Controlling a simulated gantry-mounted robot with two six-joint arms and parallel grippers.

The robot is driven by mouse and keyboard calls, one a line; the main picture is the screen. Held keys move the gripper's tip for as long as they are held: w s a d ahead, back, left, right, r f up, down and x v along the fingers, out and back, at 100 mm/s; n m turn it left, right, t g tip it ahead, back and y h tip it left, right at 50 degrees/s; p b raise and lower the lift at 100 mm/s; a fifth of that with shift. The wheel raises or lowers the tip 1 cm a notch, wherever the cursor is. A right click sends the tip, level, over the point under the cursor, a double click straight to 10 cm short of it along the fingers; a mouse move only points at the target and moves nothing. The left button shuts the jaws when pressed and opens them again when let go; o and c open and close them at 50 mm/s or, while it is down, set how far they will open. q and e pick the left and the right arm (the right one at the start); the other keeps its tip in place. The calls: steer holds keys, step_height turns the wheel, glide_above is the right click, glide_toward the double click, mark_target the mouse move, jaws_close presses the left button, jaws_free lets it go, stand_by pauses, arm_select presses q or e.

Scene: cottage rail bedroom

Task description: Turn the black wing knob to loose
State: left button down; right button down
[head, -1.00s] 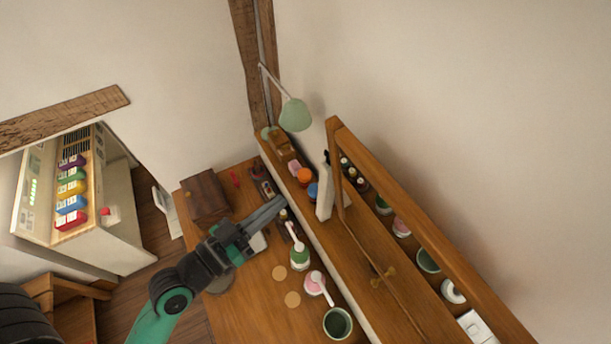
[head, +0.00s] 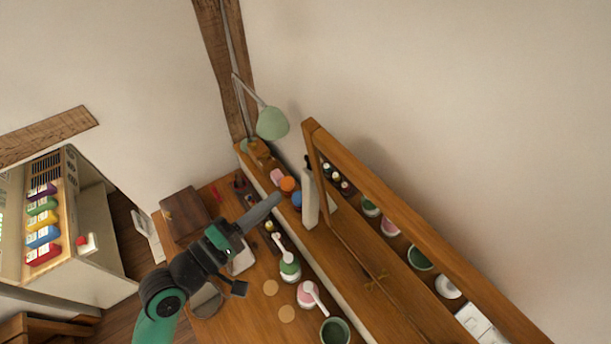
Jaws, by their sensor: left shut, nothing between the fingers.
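My left gripper (head: 276,198) reaches in from the lower left. Its fingers are together with nothing between them, and in the picture their tip lies just left of a blue-lidded jar and a white upright block (head: 310,198) on the wooden shelf. A small black piece (head: 307,161) shows at the top of that block, against the wooden frame. It is too small to tell whether it is the wing knob or which way it is turned. No other black wing knob can be made out. My right gripper is not in view.
A wooden frame (head: 400,215) stands along the shelf. Jars, including an orange-lidded one (head: 287,184), line the shelf. Cups with spoons (head: 289,271) and a green cup (head: 335,331) stand on the desk (head: 245,315). A green lamp (head: 272,123) overhangs the back.

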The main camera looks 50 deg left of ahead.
arm_select(q)
steer(key=w+p, duration=0.1)
steer(key=w, duration=0.9)
steer(key=shift+w+a+p, duration=0.2)
steer(key=shift+a+p, duration=0.15)
steer(key=shift+p, duration=0.05)
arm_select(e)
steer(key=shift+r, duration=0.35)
arm_select(q)
steer(key=shift+w+d+p, duration=0.1)
steer(key=shift+d+p, duration=0.15)
steer(key=shift+p, duration=0.2)
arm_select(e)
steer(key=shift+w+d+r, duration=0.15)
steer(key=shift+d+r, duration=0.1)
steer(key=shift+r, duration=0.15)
